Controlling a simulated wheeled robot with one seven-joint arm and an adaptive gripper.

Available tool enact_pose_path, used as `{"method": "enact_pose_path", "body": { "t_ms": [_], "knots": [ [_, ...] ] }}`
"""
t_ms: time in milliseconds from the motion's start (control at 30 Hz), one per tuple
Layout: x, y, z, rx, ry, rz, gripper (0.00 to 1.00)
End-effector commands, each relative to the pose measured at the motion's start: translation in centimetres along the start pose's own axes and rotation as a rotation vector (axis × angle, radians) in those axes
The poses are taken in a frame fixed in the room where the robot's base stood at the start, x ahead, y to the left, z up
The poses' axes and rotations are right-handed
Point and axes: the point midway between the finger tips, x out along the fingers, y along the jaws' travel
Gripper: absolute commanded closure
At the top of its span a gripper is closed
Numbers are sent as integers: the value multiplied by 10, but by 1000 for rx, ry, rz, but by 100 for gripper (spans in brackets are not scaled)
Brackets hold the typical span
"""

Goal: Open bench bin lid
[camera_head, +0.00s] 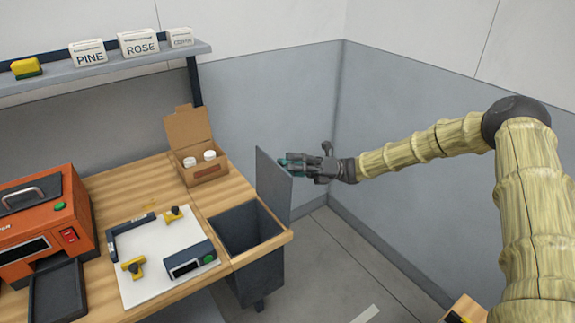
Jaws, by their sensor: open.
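The bench bin (257,270) is a dark grey box set into the right end of the wooden bench. Its mouth is uncovered and the inside looks dark and empty. Its flat grey lid (272,188) stands roughly upright at the bin's back right side. My gripper (285,163) is open, at the lid's upper right edge, with its fingertips overlapping that edge in the picture. I cannot tell whether they touch the lid. My arm reaches in from the right.
An open cardboard box (204,172) with white-capped items stands behind the bin. Left on the wooden bench (115,190) are a white board (150,248) with tools and an orange machine (45,225). A shelf (110,67) holds labelled blocks. Grey walls meet behind my gripper.

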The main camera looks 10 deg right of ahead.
Motion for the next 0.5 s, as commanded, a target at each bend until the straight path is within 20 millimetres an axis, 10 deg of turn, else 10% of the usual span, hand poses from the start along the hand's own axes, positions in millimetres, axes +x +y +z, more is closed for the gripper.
{"method": "enact_pose_path", "body": {
  "t_ms": [500],
  "knots": [
    [-88,0,1,-2,-2,-2,56]
  ]
}}
